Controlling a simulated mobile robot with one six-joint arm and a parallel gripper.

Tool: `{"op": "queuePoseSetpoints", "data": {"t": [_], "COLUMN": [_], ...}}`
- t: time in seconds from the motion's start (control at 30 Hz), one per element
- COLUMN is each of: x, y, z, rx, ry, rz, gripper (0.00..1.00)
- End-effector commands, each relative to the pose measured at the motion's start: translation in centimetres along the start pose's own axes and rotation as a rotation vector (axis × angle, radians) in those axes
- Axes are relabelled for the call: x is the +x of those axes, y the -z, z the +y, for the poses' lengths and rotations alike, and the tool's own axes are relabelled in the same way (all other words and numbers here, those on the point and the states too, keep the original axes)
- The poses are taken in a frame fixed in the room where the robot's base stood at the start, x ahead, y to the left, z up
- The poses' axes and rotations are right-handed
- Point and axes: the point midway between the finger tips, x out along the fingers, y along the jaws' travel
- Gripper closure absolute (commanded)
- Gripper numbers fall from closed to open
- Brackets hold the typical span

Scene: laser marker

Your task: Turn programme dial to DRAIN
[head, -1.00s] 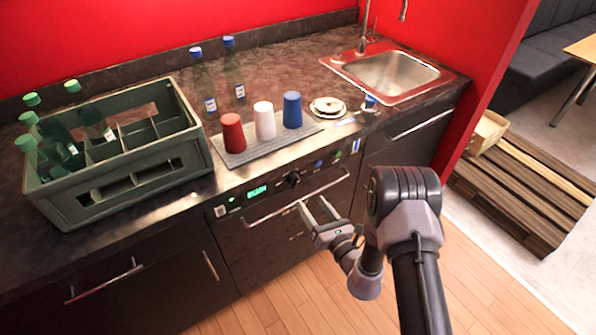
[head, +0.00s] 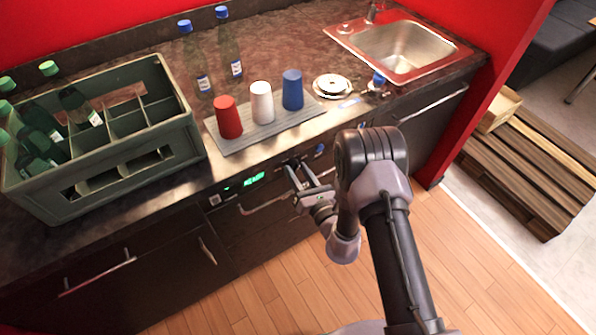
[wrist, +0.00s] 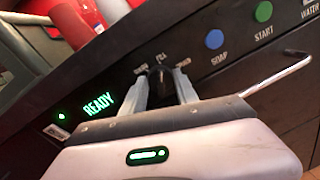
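The programme dial (wrist: 160,78) is a small black knob on the dark front panel, with small labels around its top that are too blurred to read. In the wrist view my gripper (wrist: 161,84) has its two fingers apart, one on each side of the dial. I cannot tell whether either finger touches it. In the head view my gripper (head: 298,168) is at the panel below the counter edge, and the fingers largely cover the dial. The green display (wrist: 98,104) reads READY; it also glows in the head view (head: 254,179).
Right of the dial are a blue SOAP button (wrist: 214,39) and a green START button (wrist: 263,11). A bar handle (wrist: 285,72) sticks out below the panel. Above, the counter holds a bottle crate (head: 190,150), cups on a grey mat (head: 225,147) and a sink (head: 395,50).

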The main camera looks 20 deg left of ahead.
Motion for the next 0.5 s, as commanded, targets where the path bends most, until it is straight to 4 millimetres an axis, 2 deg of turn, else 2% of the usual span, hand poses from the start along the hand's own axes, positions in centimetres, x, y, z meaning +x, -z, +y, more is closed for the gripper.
{"op": "queuePoseSetpoints", "data": {"t": [0.03, 0.07, 0.3, 0.5], "x": [0.01, 0.01, 0.02, 0.04], "y": [-0.01, -0.01, -0.07, -0.22], "z": [0.03, 0.03, 0.04, 0.03], "rx": [0.000, 0.000, 0.019, 0.109], "ry": [-0.001, -0.001, -0.001, 0.002], "rz": [0.000, 0.000, 0.001, 0.008], "gripper": [0.95, 1.00, 1.00, 1.00]}}
